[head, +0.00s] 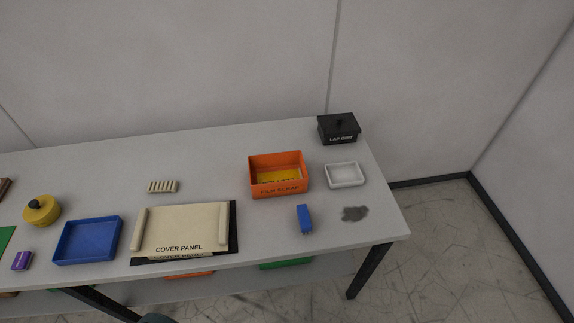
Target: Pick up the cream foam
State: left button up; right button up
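A small cream ribbed block (163,186), the piece that looks most like the cream foam, lies on the grey table behind the cover panel. A larger cream sheet labelled COVER PANEL (185,228) has a raised roll along its left and right edges. It lies on a black mat (233,245), with another labelled piece partly hidden under its front edge. Whether either cream piece is foam I cannot tell for sure. Neither of my grippers is in view.
On the grey table (215,150) stand a blue tray (88,240), an orange FILM SCRAP bin (280,188), a white tray (344,175), a black LAP GRIT box (338,129), a blue block (305,219), a yellow round object (41,210) and a purple block (22,261). A dark patch (355,213) lies at right.

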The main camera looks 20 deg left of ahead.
aim_at(160, 187)
jog(key=u, duration=1.9)
